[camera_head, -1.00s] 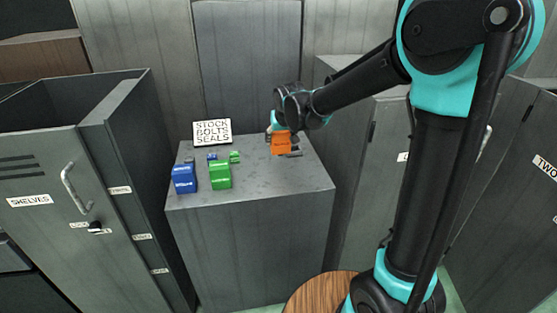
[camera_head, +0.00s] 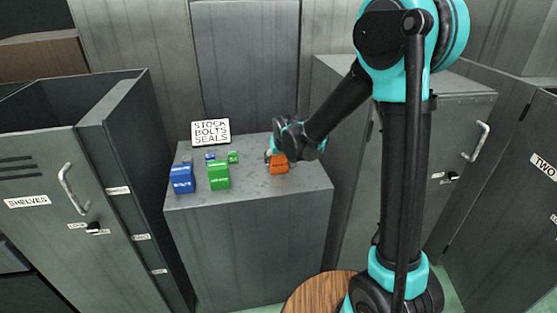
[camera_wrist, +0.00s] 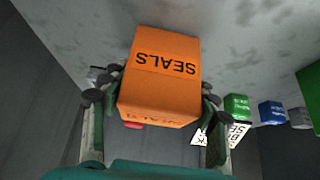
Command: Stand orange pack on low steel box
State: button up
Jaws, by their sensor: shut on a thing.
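The orange pack (camera_head: 279,168), marked SEALS, is at the right part of the low steel box's (camera_head: 255,230) grey top. In the wrist view the pack (camera_wrist: 160,70) fills the middle, with its lettering upside down. My gripper (camera_wrist: 151,97) is shut on it, with a finger on each side. In the head view my gripper (camera_head: 277,155) is at the pack's far side and partly hidden by my wrist. The pack is at or just above the top; I cannot tell whether it touches.
A blue pack (camera_head: 182,178) and a green pack (camera_head: 219,175) stand on the left of the top. Small blocks and a white sign (camera_head: 211,133) are behind them. The front middle is clear. Tall grey cabinets (camera_head: 130,180) flank the box.

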jog(key=shift+f, duration=0.1)
jog(key=o, duration=1.3)
jog(key=shift+o, duration=0.2)
jog(key=v, duration=1.2)
jog(key=s+d+f+m+g+h, duration=0.1)
jog(key=s+d+f, duration=0.5)
jog(key=s+d, duration=0.4)
jog(key=s+d+f+m+g, duration=0.1)
jog(key=s+d+f+m, duration=0.1)
jog(key=s+d+f, duration=0.4)
jog(key=s+d, duration=0.5)
jog(key=d, duration=0.3)
jog(key=shift+d+f+h, duration=0.15)
jog(key=shift+f+h, duration=0.1)
jog(key=shift+h, duration=0.15)
